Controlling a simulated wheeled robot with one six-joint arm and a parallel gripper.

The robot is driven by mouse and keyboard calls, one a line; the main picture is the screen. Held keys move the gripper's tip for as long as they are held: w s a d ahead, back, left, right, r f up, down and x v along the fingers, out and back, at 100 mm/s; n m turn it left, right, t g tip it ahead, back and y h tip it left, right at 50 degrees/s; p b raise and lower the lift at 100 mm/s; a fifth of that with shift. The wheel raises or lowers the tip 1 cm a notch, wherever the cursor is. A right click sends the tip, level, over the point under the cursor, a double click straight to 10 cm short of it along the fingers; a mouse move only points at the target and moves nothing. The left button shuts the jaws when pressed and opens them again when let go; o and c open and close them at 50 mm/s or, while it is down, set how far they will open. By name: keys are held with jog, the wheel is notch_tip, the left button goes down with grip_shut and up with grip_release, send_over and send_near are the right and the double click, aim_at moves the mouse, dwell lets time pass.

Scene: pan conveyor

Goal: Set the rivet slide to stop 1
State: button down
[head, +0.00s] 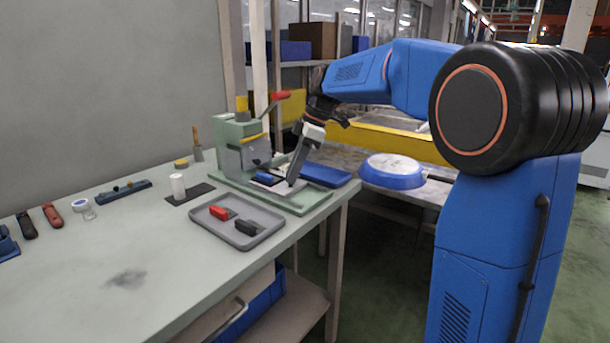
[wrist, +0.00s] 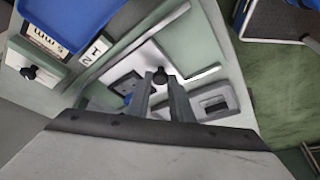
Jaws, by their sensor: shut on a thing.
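The rivet press (head: 243,150) is a pale green stand with a red-tipped lever on the bench. A white strip with the digits 1 and 2 (wrist: 92,52) lies beside the rail.
A grey tray (head: 244,241) with a red and a dark block stands in front of the press. A blue tray (head: 326,174) lies just behind the base. A white cylinder (head: 178,186) stands to the left. A blue-rimmed pan (head: 393,170) lies beyond, at right.

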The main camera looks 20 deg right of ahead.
aim_at(283, 177)
jog(key=w+a, duration=0.1)
jog(key=w, duration=0.1)
jog(key=w+a, duration=0.1)
jog(key=w, duration=0.1)
jog(key=w+a, duration=0.2)
jog(key=shift+a, duration=0.1)
jog(key=c, duration=1.6)
grip_release()
jog(key=shift+s, duration=0.1)
jog(key=d+r, duration=0.2)
jog(key=r, duration=0.1)
jog(key=shift+s+d, duration=0.1)
jog(key=shift+s, duration=0.05)
jog(key=d, duration=0.3)
jog(key=s+d, duration=0.1)
jog(key=d, duration=0.6)
jog(key=shift+s+d+f, duration=0.1)
jog(key=shift+s+d, duration=0.25)
jog(key=shift+d, duration=0.05)
